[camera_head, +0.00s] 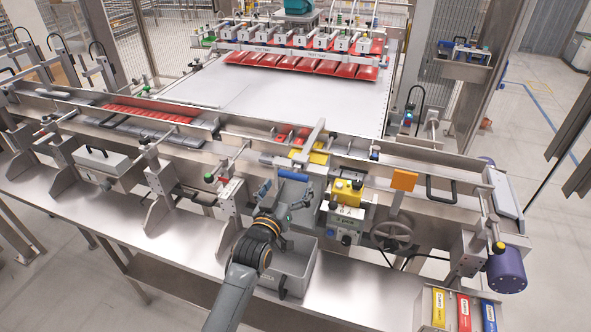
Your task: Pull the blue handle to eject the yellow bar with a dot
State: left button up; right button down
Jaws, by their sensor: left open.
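The blue handle (294,176) is a short horizontal bar at the front edge of the conveyor, just right of the picture's middle. A small yellow piece (318,158) lies on the conveyor just behind it, partly hidden by a metal bracket; I cannot tell whether it carries a dot. My left gripper (288,196) is open, with its fingers spread left and right, just in front of and below the blue handle. It appears apart from the handle and holds nothing visible. My right gripper is not in view.
A grey bin (303,250) sits below my left gripper. Red packs (303,63) hang under the picker at the back. Yellow, red and blue packs stand at the lower right.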

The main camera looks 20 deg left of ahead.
aim_at(295, 171)
pick_arm(q)
jog(key=w, duration=0.4)
jog(key=shift+r, duration=0.1)
jog(key=shift+w+p, duration=0.35)
jog(key=shift+w, duration=0.3)
jog(key=shift+d, duration=0.1)
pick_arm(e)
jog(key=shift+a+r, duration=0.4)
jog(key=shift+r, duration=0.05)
pick_arm(q)
jog(key=shift+c, duration=0.2)
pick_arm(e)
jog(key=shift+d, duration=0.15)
